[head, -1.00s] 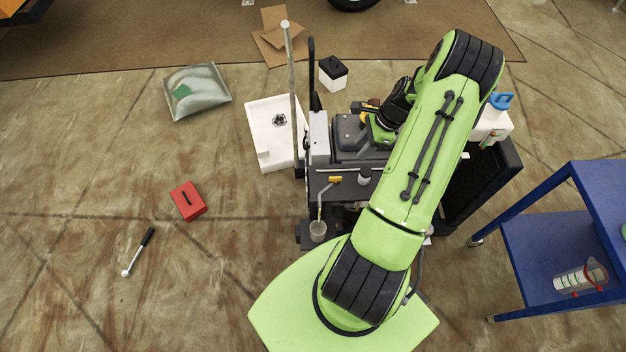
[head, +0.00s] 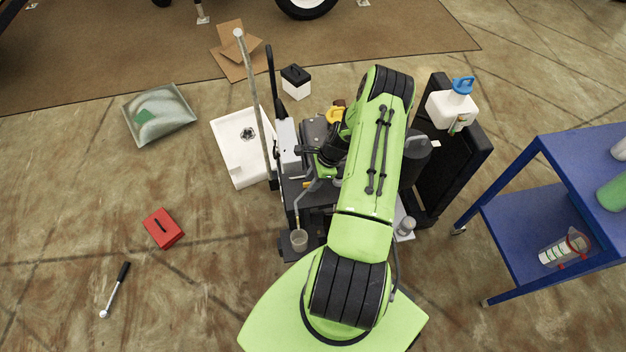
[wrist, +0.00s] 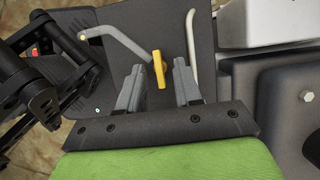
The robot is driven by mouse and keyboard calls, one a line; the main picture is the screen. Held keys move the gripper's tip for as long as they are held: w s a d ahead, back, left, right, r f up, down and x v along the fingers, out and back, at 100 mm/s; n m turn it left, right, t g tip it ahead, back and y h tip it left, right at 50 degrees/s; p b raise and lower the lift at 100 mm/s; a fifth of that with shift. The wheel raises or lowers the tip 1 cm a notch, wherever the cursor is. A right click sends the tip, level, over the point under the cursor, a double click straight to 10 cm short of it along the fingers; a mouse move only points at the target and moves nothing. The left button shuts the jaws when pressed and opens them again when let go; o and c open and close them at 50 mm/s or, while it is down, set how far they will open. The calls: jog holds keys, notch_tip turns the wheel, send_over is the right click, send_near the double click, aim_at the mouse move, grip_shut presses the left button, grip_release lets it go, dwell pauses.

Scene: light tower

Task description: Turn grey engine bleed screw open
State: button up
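In the wrist view my gripper (wrist: 158,67) is open, with its two grey fingers apart. A small yellow tap handle (wrist: 158,70) shows between and just beyond the fingertips; I cannot tell whether either finger touches it. A bent grey pipe (wrist: 122,40) runs to it from the upper left, and a pale rod (wrist: 191,45) stands to its right. I cannot tell which part is the grey bleed screw; a pale hex bolt head (wrist: 306,96) sits on the dark housing at right.
In the head view the light tower's mast (head: 254,95) rises at the left of the machine. The open black panel (head: 452,165) and the blue cart (head: 520,240) are to the right.

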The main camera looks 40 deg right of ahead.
grip_shut()
jog(key=shift+n, duration=0.3)
jog(key=n, duration=0.1)
jog(key=n+g+b, duration=0.1)
jog(key=n+b, duration=0.1)
jog(key=shift+w+d+n+g, duration=0.1)
jog(key=shift+w+n+g, duration=0.15)
jog(key=shift+n+g, duration=0.05)
jog(key=n+g+b, duration=0.1)
jog(key=n, duration=0.1)
jog(key=n+b, duration=0.1)
jog(key=n, duration=0.1)
jog(key=shift+w+n+g+y, duration=0.2)
jog(key=shift+n+g+y, duration=0.1)
jog(key=shift+g, duration=0.1)
jog(key=n+b, duration=0.1)
jog(key=n, duration=0.1)
jog(key=n+g, duration=0.1)
jog(key=n, duration=0.1)
jog(key=shift+w+n+g+h+b, duration=0.2)
jog(key=shift+n+g+h+b, duration=0.1)
jog(key=shift+h+b, duration=0.1)
jog(key=shift+w+a+r+n+g+h+b, duration=0.1)
jog(key=shift+n+g+h+b, duration=0.15)
jog(key=shift+n, duration=0.85)
jog(key=shift+w+a+n+g+h+b, duration=0.1)
jog(key=shift+n+g+h, duration=0.2)
jog(key=shift+n, duration=0.8)
grip_release()
